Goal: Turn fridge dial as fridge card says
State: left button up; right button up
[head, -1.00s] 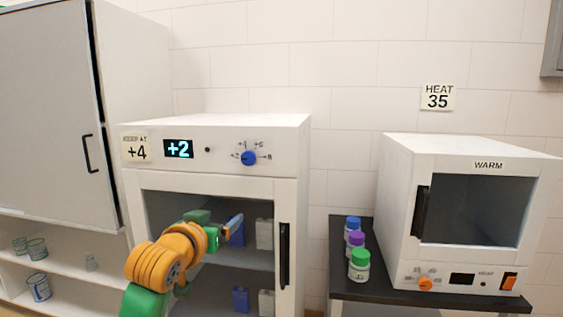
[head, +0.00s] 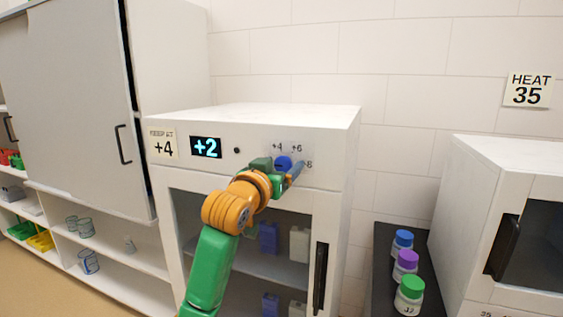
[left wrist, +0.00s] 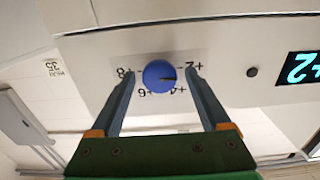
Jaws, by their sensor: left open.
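The fridge (head: 255,121) is white with a glass door. Its card (head: 163,143) reads "KEEP AT +4" and its display (head: 206,147) shows +2. The blue fridge dial (head: 284,163) sits right of the display, with +4, +6 and 8 visible around it. In the left wrist view the dial (left wrist: 160,76) shows upside down, its dark pointer line towards +2. My left gripper (head: 283,168) is open in front of the dial. In the left wrist view its fingers (left wrist: 158,80) lie on either side of the dial, apparently clear of it. My right gripper is not in view.
The fridge door handle (head: 321,278) is below right of the dial. A white warming oven (head: 480,220) stands at right under a HEAT 35 card (head: 527,90). Capped bottles (head: 406,262) stand on a dark table. A cabinet (head: 75,100) is at left.

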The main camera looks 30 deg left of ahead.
pick_arm(q)
jog(key=shift+s+r, duration=0.1)
jog(key=shift+s, duration=0.1)
jog(key=c, duration=0.6)
grip_shut()
jog(key=m+p, duration=0.3)
jog(key=m, duration=0.2)
jog(key=shift+d+r, duration=0.15)
jog(key=m+p, duration=0.2)
jog(key=m, duration=0.2)
jog(key=shift+p, duration=0.4)
jog(key=shift+d+f+m+p, duration=0.15)
jog(key=shift+m+p, duration=0.55)
jog(key=shift+m, duration=0.7)
